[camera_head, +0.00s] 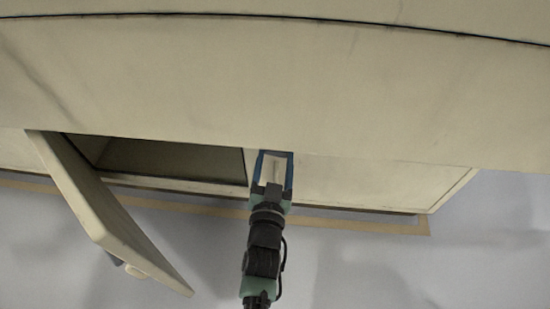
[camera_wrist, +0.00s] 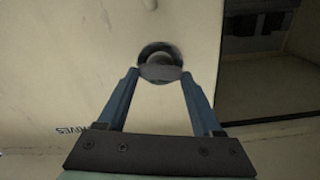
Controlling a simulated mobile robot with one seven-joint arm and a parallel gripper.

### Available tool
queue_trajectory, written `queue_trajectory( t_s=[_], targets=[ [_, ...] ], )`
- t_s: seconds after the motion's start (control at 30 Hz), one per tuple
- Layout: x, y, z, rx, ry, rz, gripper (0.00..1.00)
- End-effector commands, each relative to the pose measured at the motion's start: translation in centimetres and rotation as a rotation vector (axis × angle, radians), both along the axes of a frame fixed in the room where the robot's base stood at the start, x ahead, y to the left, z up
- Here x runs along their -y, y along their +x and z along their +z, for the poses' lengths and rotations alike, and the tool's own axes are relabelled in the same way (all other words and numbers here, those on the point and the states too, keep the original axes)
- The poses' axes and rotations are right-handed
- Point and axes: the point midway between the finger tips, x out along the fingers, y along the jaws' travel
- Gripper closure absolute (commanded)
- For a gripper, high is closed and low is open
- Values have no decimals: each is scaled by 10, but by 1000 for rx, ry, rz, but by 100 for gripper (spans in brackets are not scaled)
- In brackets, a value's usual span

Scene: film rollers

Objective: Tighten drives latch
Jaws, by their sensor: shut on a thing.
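The drives latch (camera_wrist: 158,56) is a round, dark-rimmed fitting with a grey middle, set in a cream panel (camera_wrist: 75,60) in the wrist view. Upside-down lettering (camera_wrist: 78,129), partly hidden by a finger, ends in "VES". My gripper (camera_wrist: 160,74) has its two blue fingers on either side of the latch and is shut on it. In the head view, my gripper (camera_head: 272,165) is at the left end of the closed cream panel (camera_head: 370,183), under the overhanging body. The latch is hidden there.
A door (camera_head: 110,215) hangs open at the left, with a small knob (camera_head: 135,271) on it. Between it and my gripper is a dark open compartment (camera_head: 170,158), also at the right of the wrist view (camera_wrist: 270,85). Grey floor (camera_head: 430,265) is clear at the right.

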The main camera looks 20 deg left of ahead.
Motion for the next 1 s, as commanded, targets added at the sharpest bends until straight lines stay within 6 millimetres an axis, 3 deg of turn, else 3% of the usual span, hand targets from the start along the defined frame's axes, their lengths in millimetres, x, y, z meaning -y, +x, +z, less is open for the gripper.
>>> queue_trajectory(
  t_s=[1.0],
  targets=[
    [3,1,-3,-264,921,0,88]
  ],
)
